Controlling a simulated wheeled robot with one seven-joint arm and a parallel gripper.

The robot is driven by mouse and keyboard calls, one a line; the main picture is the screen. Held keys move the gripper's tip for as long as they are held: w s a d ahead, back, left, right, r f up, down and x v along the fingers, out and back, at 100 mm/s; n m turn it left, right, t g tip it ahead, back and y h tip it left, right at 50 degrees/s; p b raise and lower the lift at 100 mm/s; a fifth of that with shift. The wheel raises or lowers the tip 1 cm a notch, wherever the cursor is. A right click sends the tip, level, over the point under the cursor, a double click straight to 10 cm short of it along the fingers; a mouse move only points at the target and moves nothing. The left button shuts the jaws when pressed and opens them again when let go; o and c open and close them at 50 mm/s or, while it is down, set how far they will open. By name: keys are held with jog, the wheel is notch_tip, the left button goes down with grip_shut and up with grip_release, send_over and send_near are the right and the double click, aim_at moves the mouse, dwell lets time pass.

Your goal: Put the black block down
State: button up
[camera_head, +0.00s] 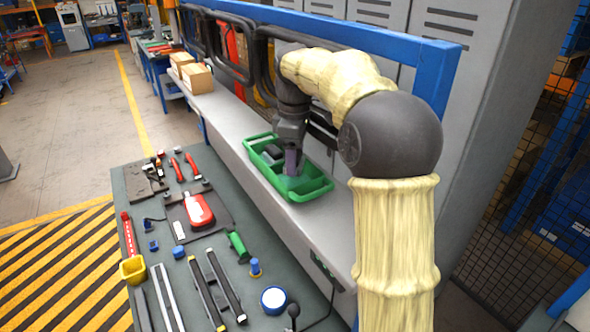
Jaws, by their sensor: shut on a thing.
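My gripper (293,168) points down over the green tray (318,187), with its fingertips inside the tray's outline. It is shut on a small upright block (291,161), which looks dark with a purple-grey tint and which I take as the black block. The fingers partly hide it, and I cannot tell whether its lower end touches the tray floor. Another dark object (271,152) lies in the tray, to the left of the gripper. The green tray stands on a long grey ledge.
The grey ledge (222,120) runs back to cardboard boxes (197,77). Black hoops and a blue rail (330,27) stand behind it.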

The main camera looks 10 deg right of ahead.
jog(key=shift+f+p, duration=0.4)
jog(key=shift+f, duration=1.55)
jog(key=shift+f, duration=0.15)
jog(key=o, duration=1)
notch_tip(320, 180, up, 12)
jog(key=shift+r+b, duration=0.15)
jog(key=shift+b, duration=0.3)
